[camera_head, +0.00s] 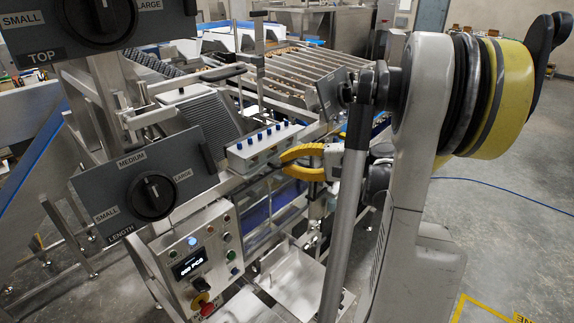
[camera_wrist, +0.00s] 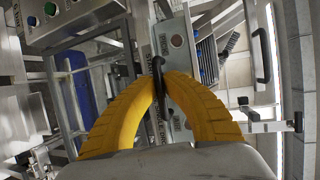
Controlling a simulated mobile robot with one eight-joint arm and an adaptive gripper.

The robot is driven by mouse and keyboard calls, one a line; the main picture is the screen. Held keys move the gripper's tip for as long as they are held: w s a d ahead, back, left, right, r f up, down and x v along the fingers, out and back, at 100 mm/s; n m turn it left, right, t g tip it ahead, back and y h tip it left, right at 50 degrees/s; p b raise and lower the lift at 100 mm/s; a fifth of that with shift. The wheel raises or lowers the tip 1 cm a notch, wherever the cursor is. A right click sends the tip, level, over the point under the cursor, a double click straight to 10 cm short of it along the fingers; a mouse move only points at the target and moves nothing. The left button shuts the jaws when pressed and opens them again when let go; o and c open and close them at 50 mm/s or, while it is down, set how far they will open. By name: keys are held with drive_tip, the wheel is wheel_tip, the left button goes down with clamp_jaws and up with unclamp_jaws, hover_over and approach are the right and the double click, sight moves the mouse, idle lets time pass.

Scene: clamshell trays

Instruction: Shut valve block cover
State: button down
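A pale grey valve block (camera_head: 262,147) with a row of blue knobs on top sits on the machine frame at the middle of the head view. My gripper (camera_head: 283,163) has yellow curved fingers and is just right of the block's near end. In the wrist view the fingertips (camera_wrist: 162,76) come close together. A thin black hooked piece (camera_wrist: 158,105) shows in the narrow gap between them. I cannot tell whether the fingers grip it or it lies beyond them. No cover can be clearly made out in either view.
A LENGTH dial panel (camera_head: 145,190) and a TOP dial panel (camera_head: 75,25) stand at the left. A control box (camera_head: 195,262) with buttons and a red emergency stop is below. A roller conveyor (camera_head: 300,72) lies behind. Open floor (camera_head: 505,210) is at the right.

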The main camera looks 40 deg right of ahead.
drive_tip(key=shift+f+b, duration=0.25)
drive_tip(key=shift+b, duration=0.05)
drive_tip(key=shift+w+r, duration=0.1)
drive_tip(key=shift+r, duration=0.05)
drive_tip(key=c, duration=1.5)
unclamp_jaws()
drive_tip(key=v, duration=1.2)
drive_tip(key=shift+a, duration=0.1)
